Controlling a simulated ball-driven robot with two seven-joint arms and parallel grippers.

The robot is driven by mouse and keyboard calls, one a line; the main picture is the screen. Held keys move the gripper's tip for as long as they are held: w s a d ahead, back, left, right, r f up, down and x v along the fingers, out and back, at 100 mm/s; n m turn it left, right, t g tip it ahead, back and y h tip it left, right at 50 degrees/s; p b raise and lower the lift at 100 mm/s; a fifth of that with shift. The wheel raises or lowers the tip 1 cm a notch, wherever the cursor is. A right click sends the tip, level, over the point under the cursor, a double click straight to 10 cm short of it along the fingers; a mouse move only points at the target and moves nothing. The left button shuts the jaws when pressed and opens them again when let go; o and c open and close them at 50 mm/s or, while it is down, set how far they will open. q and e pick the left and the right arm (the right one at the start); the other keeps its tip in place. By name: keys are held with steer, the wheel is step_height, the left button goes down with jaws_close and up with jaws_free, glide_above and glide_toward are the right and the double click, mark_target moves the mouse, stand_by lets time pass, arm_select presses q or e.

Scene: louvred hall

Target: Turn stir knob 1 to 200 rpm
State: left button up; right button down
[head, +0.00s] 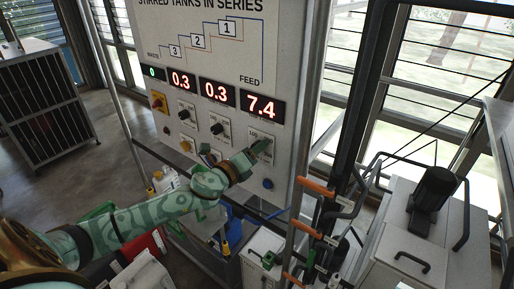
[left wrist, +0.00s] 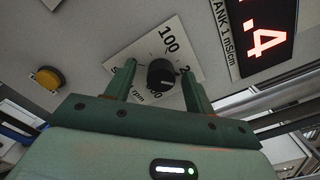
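In the left wrist view a black knob (left wrist: 161,73) sits on a white dial plate (left wrist: 148,45) printed with 100 and rpm. It is beside the display labelled TANK 1 mS/cm (left wrist: 264,38). My left gripper (left wrist: 159,69) is open, one finger on each side of the knob, with a gap showing on both sides. I cannot read the knob's pointer exactly. In the head view the left gripper (head: 262,150) is against the panel at the rightmost dial plate (head: 258,134) and hides the knob. My right gripper is not in view.
The panel (head: 145,45) has more black knobs (head: 217,128) to the left, red displays (head: 262,105) above, a blue button (head: 267,184) below, and a red switch on yellow (head: 158,101). A yellow button (left wrist: 47,78) is near the left finger. Orange-handled tools (head: 316,187) stand at right.

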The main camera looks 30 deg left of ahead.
arm_select(q)
steer(key=s, duration=0.7)
steer(key=shift+a, duration=0.25)
